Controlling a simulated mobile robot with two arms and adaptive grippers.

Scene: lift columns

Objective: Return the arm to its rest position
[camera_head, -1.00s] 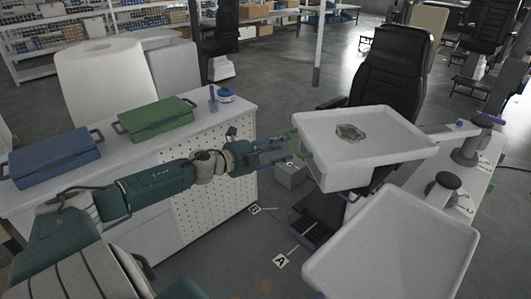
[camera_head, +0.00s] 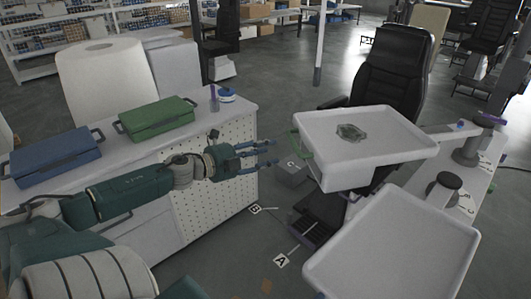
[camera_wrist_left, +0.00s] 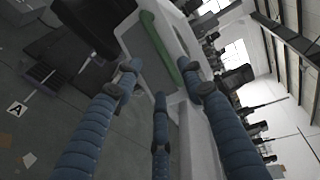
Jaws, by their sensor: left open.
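My left gripper (camera_head: 262,157) is open and empty in the head view. Its blue fingers point right, in the air to the left of the upper white tray (camera_head: 385,160). A clear gap lies between the fingertips and the tray's green handle (camera_head: 304,143). In the left wrist view the spread fingers (camera_wrist_left: 158,95) frame the same green handle (camera_wrist_left: 160,45), with nothing between them. A small greenish clear object (camera_head: 350,132) lies in the upper tray. My right gripper does not show.
A white bench on the left carries a blue case (camera_head: 55,155), a green case (camera_head: 156,118) and a large white roll (camera_head: 105,85). A second white tray (camera_head: 395,250) is at lower right. A black chair (camera_head: 390,70) stands behind the upper tray.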

